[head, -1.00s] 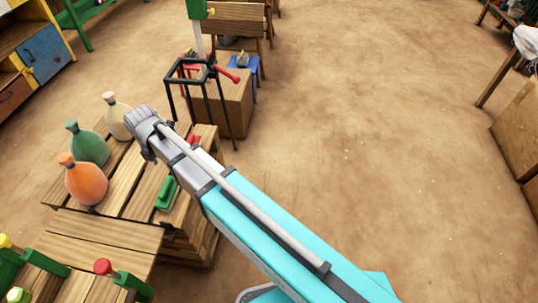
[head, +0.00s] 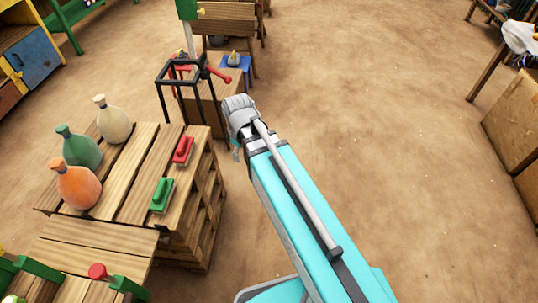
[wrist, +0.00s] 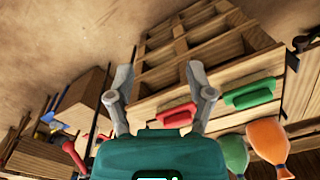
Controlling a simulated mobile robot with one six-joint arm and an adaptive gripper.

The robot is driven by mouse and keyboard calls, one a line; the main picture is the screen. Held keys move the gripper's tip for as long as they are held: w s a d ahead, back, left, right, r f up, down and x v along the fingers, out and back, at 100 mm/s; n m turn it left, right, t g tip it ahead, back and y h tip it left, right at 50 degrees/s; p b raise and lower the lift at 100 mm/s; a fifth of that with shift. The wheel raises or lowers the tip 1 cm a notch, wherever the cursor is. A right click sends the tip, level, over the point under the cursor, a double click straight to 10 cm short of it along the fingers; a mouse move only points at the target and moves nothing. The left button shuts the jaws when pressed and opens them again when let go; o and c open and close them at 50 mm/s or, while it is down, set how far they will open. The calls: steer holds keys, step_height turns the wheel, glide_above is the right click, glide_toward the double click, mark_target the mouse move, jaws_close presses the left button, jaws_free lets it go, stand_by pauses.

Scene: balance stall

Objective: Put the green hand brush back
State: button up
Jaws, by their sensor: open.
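The green hand brush (head: 162,195) lies on the slatted wooden crate top, near its right edge. In the wrist view the green brush (wrist: 250,93) is right of my fingers and apart from them. A red hand brush (head: 182,150) lies just behind it on the same top; in the wrist view the red brush (wrist: 177,116) shows between and beyond my fingers. My gripper (head: 236,152) hangs to the right of the crate, its fingers mostly hidden in the head view. In the wrist view my gripper (wrist: 158,78) has its two fingers spread, with nothing between them.
Cream (head: 113,121), green (head: 80,147) and orange (head: 78,185) bottle-shaped pins stand along the crate's left side. A black metal frame (head: 178,72) stands by a wooden box behind the crate. The dirt floor to the right is open.

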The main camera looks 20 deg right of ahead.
steer(key=s+d+m, duration=0.3)
steer(key=d+m, duration=0.4)
steer(key=shift+s+d+m, duration=0.3)
steer(key=shift+s+d, duration=0.05)
steer(key=shift+d, duration=0.05)
steer(key=shift+r, duration=0.1)
step_height(320, 180, up, 16)
steer(key=p, duration=1.6)
